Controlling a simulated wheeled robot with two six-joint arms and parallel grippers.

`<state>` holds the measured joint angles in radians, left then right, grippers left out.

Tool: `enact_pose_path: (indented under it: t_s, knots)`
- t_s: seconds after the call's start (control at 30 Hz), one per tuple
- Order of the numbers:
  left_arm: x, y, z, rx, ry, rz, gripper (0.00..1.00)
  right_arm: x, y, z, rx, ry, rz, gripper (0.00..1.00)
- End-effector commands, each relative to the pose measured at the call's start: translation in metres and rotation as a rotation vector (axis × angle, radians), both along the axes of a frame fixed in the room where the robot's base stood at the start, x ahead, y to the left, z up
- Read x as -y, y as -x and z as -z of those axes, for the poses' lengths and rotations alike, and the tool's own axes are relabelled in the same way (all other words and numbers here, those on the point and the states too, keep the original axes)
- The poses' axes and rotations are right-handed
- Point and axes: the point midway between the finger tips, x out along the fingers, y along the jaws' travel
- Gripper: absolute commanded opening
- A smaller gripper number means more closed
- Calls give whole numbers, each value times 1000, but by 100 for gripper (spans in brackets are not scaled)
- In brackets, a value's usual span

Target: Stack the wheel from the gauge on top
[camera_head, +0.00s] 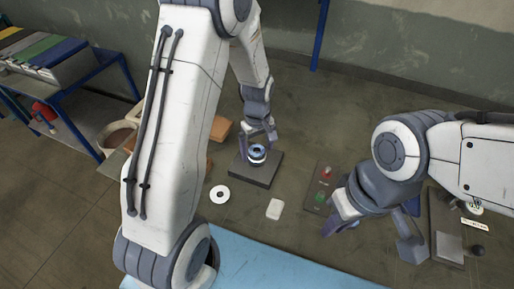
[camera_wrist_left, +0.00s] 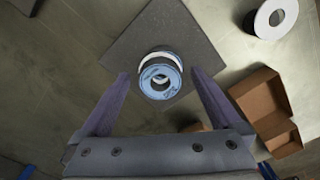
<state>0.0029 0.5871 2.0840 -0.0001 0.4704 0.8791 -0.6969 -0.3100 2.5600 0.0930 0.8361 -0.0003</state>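A short stack of wheels stands on a dark square plate (camera_head: 265,174). The top wheel (camera_head: 257,151) has a blue face; in the left wrist view this wheel (camera_wrist_left: 160,78) sits above a white-edged, dark one, slightly offset in the picture. My left gripper (camera_head: 258,137) is over the stack; in the left wrist view its open fingers (camera_wrist_left: 159,76) stand either side of the blue wheel, with gaps showing. A loose white wheel with a dark centre (camera_head: 219,194) lies on the surface, also in the left wrist view (camera_wrist_left: 263,26). My right gripper (camera_head: 340,222) is away to the right, partly hidden.
A gauge-like dark base with a metal block (camera_head: 449,247) is at the far right. A panel with red and green buttons (camera_head: 318,191) lies near my right gripper.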

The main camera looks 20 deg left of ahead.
Motion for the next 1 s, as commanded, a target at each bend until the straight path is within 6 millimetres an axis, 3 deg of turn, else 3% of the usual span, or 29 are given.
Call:
enact_pose_path:
  t_s: [0.27,0.7,0.9,1.0]
  knots:
    - [0,-1,-12,3,0,0,99,0,0,-1,0,0,0,20]
    - [0,-1,-100,5,0,0,99,0,0,6,0,0,0,20]
    - [2,0,-121,2,0,7,99,0,0,7,0,0,0,20]
    - [22,13,-130,6,5,112,99,0,0,7,0,0,0,20]
